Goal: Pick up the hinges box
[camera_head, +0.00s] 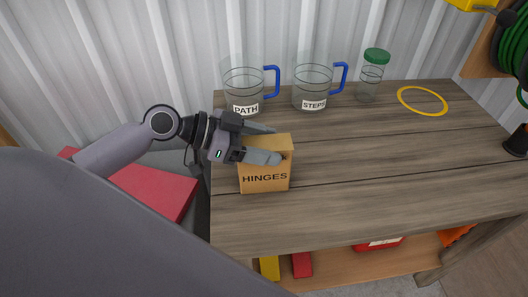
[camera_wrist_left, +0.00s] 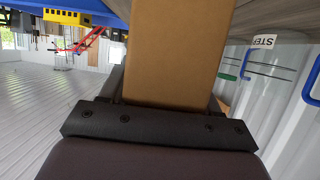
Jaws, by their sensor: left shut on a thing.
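The hinges box (camera_head: 265,179) is a tan cardboard box with "HINGES" printed on its front. It is upright at the left part of the wooden workbench (camera_head: 370,190). My left gripper (camera_head: 266,143) comes in from the left and is shut on the upper part of the box, one finger on the near side and the other behind. In the left wrist view the box (camera_wrist_left: 178,50) fills the space between the fingers. I cannot tell whether its bottom touches the bench. My right gripper is not in view.
Behind stand a clear jug labelled PATH (camera_head: 243,84), a clear jug labelled STEPS (camera_head: 312,82), both with blue handles, and a green-lidded jar (camera_head: 372,75). A yellow ring (camera_head: 422,101) lies at right. The bench's middle and right front are clear. A red box (camera_head: 155,190) is at left.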

